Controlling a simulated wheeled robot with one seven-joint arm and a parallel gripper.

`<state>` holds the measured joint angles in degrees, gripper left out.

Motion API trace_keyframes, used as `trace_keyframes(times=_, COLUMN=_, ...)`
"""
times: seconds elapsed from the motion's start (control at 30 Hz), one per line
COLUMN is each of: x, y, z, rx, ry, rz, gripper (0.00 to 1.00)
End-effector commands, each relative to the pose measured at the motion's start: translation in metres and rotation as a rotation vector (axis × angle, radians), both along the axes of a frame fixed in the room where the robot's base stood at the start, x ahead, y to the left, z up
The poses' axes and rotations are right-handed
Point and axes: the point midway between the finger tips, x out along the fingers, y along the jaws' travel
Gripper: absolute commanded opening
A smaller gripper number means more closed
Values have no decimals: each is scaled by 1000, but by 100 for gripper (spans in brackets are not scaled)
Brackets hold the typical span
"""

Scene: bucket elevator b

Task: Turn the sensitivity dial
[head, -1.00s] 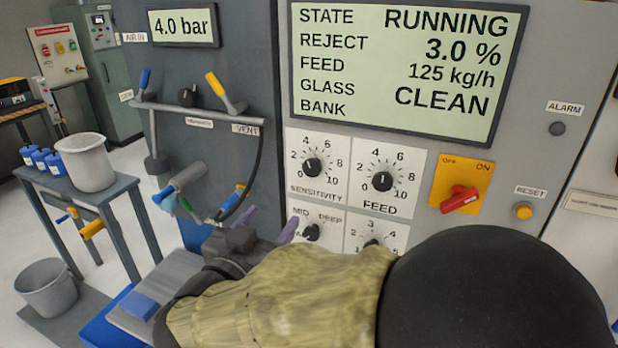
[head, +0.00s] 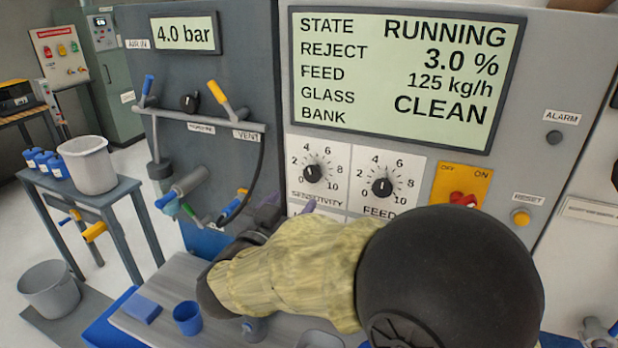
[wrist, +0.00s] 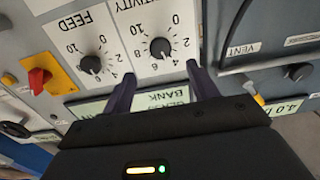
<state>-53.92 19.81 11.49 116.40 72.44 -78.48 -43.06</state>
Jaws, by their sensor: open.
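The sensitivity dial (head: 312,174) is a black knob on a white scale plate numbered 0 to 10, on the grey panel below the display. Its pointer is too small to read exactly. In the wrist view the dial (wrist: 160,47) appears upside down, framed between my gripper's fingers. My gripper (head: 288,210) is open, with its purple fingers just below the sensitivity plate in the head view. In the wrist view the gripper (wrist: 161,72) has one finger on each side of the knob's line, apart from it. Nothing is between the fingers.
The feed dial (head: 382,187) is right of the sensitivity dial. A red switch on a yellow plate (head: 466,178) and a reset button (head: 521,217) lie farther right. The display (head: 405,75) reads RUNNING. A pipe with valve handles (head: 205,122) stands left. My arm hides the lower dials.

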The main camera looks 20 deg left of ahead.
Motion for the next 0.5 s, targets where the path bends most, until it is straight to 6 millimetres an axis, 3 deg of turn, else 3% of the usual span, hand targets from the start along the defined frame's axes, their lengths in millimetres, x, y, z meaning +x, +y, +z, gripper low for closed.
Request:
trace_keyframes(times=0.3, x=57, y=-5, z=1, rx=-1, ry=1, rz=-2, gripper=59)
trace_keyframes(times=0.5, x=84, y=-6, z=1, rx=0, ry=-1, rz=2, gripper=59)
